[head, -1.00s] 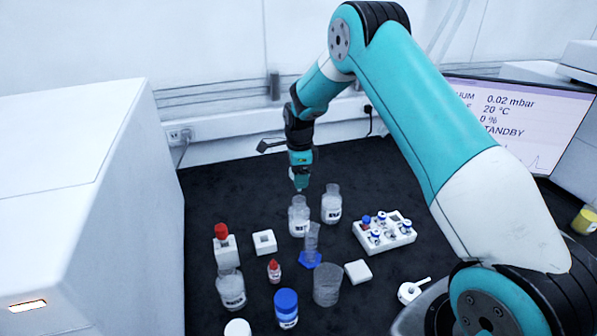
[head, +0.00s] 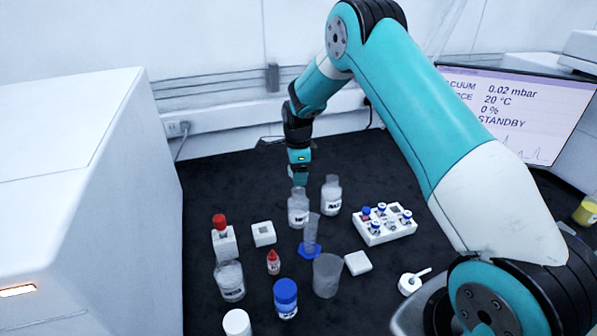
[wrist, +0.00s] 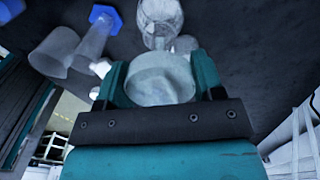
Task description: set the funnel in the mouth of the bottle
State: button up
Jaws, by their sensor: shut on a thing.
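My gripper (head: 299,181) points down just above a clear, labelled bottle (head: 299,209) at the back middle of the bench. In the wrist view my gripper (wrist: 160,85) has its teal fingers closed on the sides of a round translucent funnel (wrist: 160,78), wide rim towards the camera. A clear vessel shows just beyond the funnel in the wrist view. A second similar bottle (head: 331,194) stands close to the right of the first.
A measuring cylinder on a blue base (head: 310,247) and a beaker (head: 327,275) stand in front. A white vial rack (head: 385,225) is at right. A red-capped dropper bottle (head: 273,262), a blue-capped jar (head: 286,297) and another clear bottle (head: 229,281) stand nearer. The back-left bench is clear.

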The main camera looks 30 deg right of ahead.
jog(key=shift+f, duration=0.15)
jog(key=shift+f+b, duration=0.85)
jog(key=shift+f, duration=0.3)
jog(key=shift+f+b, duration=0.4)
jog(key=shift+f, duration=0.3)
jog(key=o, duration=1.1)
jog(key=shift+o, duration=0.2)
jog(key=shift+r, duration=0.1)
